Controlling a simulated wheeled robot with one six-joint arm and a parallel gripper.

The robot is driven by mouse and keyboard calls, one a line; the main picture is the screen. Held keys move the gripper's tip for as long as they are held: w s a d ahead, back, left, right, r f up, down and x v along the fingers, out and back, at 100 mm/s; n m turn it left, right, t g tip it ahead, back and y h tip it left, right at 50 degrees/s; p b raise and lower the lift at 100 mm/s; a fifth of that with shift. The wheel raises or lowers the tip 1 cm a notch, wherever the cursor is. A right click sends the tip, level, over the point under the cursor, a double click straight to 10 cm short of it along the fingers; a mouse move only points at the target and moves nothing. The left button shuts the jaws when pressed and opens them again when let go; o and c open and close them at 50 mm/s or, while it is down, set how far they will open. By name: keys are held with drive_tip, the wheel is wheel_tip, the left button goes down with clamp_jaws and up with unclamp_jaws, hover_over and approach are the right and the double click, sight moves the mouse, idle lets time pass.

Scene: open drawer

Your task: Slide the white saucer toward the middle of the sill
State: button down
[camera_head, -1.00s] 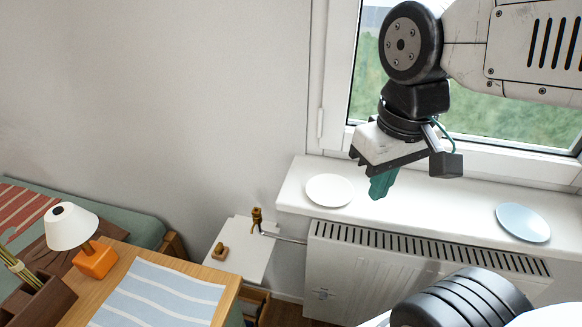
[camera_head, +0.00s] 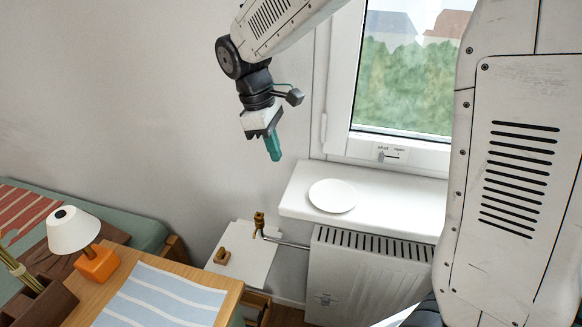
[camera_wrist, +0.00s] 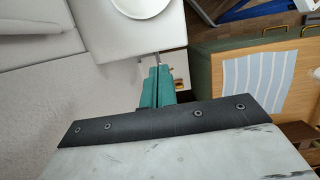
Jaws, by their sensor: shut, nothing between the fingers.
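The white saucer (camera_head: 332,195) lies flat near the left end of the white window sill (camera_head: 385,215). Part of the saucer also shows at the top of the wrist view (camera_wrist: 140,6). My gripper (camera_head: 274,152) is shut and empty, its teal fingers pointing down. In the head view it appears to the left of the saucer and higher in the picture, apart from it, in front of the wall. The wrist view shows the closed teal fingers (camera_wrist: 158,88) below the saucer and clear of it.
A radiator (camera_head: 365,270) stands under the sill. A small white shelf (camera_head: 243,252) holds a wooden block and a small brown figure. A desk carries a lamp (camera_head: 75,232) and a striped cloth (camera_head: 160,300). My arm hides the sill's right part. The window handle area (camera_head: 392,155) is above the sill.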

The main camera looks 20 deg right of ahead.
sight(305, 195)
drive_tip(key=x, duration=0.8)
drive_tip(key=shift+s+d+f, duration=0.1)
drive_tip(key=shift+f, duration=0.15)
drive_tip(key=s+d, duration=0.1)
drive_tip(key=d, duration=0.1)
drive_tip(key=shift+s+d+f, duration=0.3)
drive_tip(key=shift+s+d, duration=0.05)
drive_tip(key=shift+s, duration=0.05)
drive_tip(key=shift+s+d, duration=0.3)
drive_tip(key=shift+d, duration=0.1)
